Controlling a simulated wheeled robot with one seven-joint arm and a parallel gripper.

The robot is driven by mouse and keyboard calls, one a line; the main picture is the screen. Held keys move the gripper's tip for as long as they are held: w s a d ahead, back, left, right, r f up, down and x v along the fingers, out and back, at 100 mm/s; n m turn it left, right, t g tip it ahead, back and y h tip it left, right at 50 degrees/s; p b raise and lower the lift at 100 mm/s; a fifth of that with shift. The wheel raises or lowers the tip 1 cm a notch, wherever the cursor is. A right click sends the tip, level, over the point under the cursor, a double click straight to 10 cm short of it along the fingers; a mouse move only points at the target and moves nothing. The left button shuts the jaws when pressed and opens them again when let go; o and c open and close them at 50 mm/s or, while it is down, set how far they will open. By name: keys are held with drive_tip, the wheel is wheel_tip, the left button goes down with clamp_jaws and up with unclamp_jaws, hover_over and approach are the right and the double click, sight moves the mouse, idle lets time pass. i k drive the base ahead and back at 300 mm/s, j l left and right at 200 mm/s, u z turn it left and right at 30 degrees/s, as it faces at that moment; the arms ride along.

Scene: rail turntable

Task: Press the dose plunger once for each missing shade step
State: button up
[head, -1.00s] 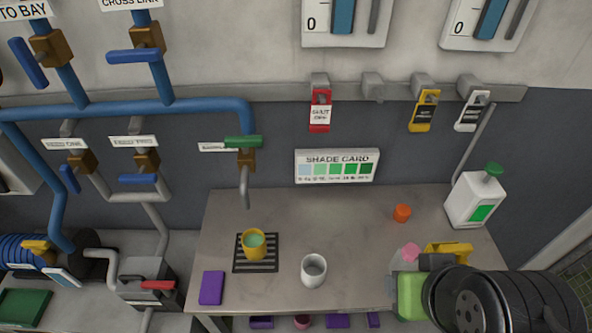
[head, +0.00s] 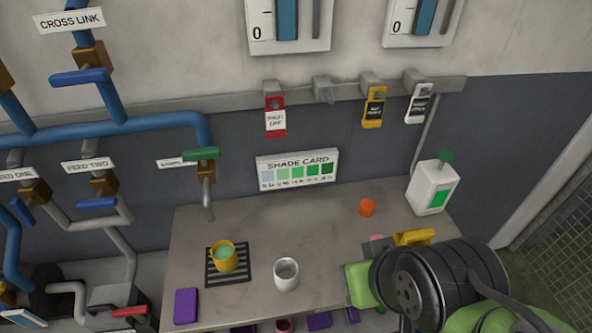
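The white dose bottle (head: 423,192) stands at the right back of the table, with a green label and a green plunger knob (head: 446,156) on top, raised. The shade card (head: 297,169) on the wall has a row of swatches from pale blue to dark green. A yellow mug (head: 233,262) with pale green liquid stands on a black slatted grate (head: 214,272), near the sample spout (head: 208,200). A white cup (head: 286,277) stands to its right; its contents are unclear. My arm shows at lower right, but my gripper's fingers do not show.
An orange cap (head: 367,207) lies on the table (head: 310,225). A purple block (head: 186,306) is at the front left. A yellow object (head: 415,237) is partly hidden by my arm. Red, yellow and white tags hang on the wall rail (head: 225,98). The middle back of the table is clear.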

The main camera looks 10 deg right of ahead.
sight(445, 155)
drive_tip(key=z, duration=1.3)
